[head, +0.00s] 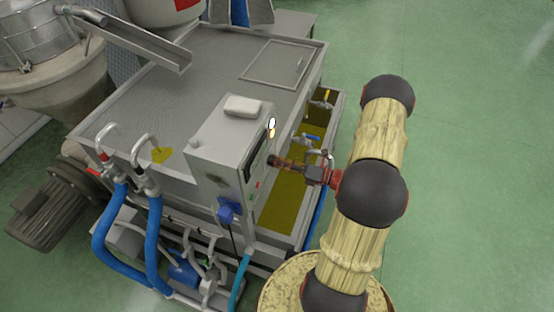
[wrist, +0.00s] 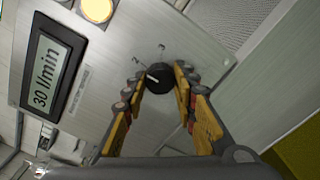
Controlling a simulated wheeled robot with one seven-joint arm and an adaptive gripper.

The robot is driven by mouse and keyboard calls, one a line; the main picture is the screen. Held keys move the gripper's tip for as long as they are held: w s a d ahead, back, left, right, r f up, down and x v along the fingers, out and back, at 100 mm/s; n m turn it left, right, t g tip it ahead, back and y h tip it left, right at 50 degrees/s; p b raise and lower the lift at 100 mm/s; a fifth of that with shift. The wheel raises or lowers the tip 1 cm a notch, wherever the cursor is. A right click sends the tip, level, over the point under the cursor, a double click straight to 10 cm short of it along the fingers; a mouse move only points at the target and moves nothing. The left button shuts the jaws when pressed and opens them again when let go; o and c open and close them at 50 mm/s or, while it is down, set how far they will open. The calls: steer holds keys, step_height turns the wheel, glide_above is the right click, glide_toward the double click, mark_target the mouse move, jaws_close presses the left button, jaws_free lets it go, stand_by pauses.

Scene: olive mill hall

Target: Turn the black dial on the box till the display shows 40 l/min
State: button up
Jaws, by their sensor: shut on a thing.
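The grey control box (head: 222,142) stands on the machine, and its front panel (wrist: 130,40) fills much of the wrist view. The display (wrist: 50,76) reads 30 l/min; in the head view it is too oblique to read. The black dial (wrist: 160,78) has a white pointer line toward its left side. My gripper (wrist: 158,82) is shut on the dial, with one finger on each side. In the head view my gripper (head: 280,162) reaches the box's panel from the right, and the dial is mostly hidden.
A trough of yellow-green oil (head: 285,195) with taps (head: 312,137) lies beside the box, under my gripper. Blue hoses (head: 155,240) run at the front. The green floor (head: 480,150) at right is clear.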

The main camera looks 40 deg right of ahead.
steer(key=shift+m, duration=0.3)
steer(key=o, duration=1.1)
steer(key=shift+o, duration=0.2)
steer(key=shift+d, duration=0.1)
steer(key=v, duration=1.2)
